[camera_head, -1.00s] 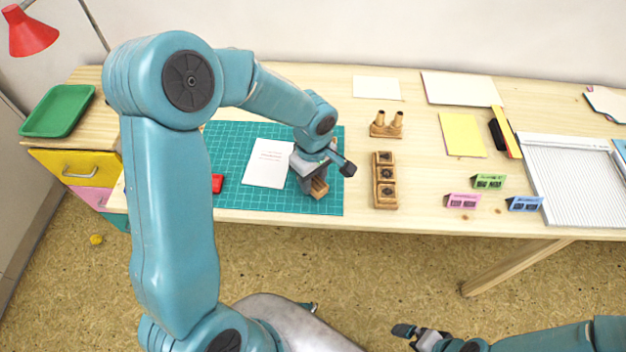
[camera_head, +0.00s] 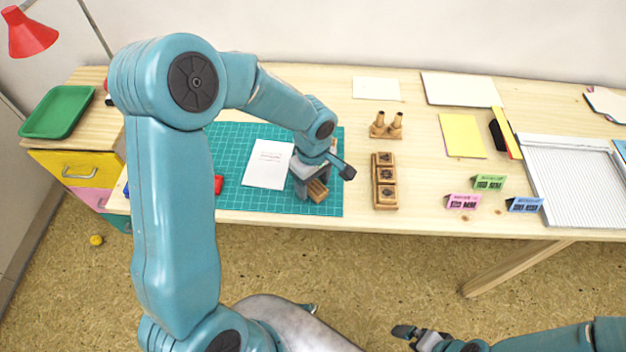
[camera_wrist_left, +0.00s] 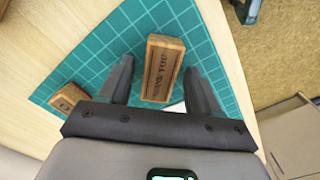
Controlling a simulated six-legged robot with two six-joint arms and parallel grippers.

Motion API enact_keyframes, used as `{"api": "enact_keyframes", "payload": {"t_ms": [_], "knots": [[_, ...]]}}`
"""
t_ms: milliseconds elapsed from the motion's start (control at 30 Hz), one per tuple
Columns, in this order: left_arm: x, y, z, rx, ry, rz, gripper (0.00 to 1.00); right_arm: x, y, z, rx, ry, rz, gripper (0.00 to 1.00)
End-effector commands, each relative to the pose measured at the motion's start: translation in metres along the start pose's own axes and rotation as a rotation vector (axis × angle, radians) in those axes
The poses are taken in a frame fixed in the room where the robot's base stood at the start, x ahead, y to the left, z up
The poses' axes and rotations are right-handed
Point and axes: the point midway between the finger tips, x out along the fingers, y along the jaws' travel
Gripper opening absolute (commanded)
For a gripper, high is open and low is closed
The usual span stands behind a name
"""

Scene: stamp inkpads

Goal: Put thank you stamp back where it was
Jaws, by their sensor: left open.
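The thank you stamp (camera_wrist_left: 163,65) is a wooden block with dark "THANK YOU" lettering on its upward face, over the green cutting mat. It also shows in the head view (camera_head: 318,191), partly hidden by my gripper. My left gripper (camera_wrist_left: 157,75) is open, with one finger on each side of the stamp; a gap shows beside it in the left wrist view. In the head view my left gripper (camera_head: 306,182) is low over the mat's right part. My right gripper (camera_head: 412,335) is at the bottom edge, away from the table, its jaws unclear.
A white card (camera_head: 268,164) lies on the green mat (camera_head: 238,137), beside a red object (camera_head: 218,184). Another wooden block (camera_wrist_left: 68,98) shows in the left wrist view. Small coloured cards (camera_head: 489,182) stand further right.

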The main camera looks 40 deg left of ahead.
Motion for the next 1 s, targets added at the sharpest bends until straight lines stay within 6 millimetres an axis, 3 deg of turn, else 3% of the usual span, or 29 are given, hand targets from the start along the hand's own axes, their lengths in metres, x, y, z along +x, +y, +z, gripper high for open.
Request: {"api": "enact_keyframes", "payload": {"t_ms": [300,500,700,1000], "knots": [[-0.074,0.002,0.0,-0.001,0.003,0.008,0.63,-0.005,-0.002,0.0,0.0,0.0,0.0,1.0],[-0.108,0.001,0.0,0.0,0.002,0.006,0.63,-0.007,-0.003,0.0,0.0,0.0,0.0,1.0],[-0.118,0.0,0.0,-0.001,0.0,0.002,0.63,-0.008,-0.003,0.0,0.0,0.0,0.0,1.0],[-0.118,0.0,0.0,0.0,0.0,0.002,0.63,-0.008,-0.003,0.0,0.0,0.0,0.0,1.0]]}}
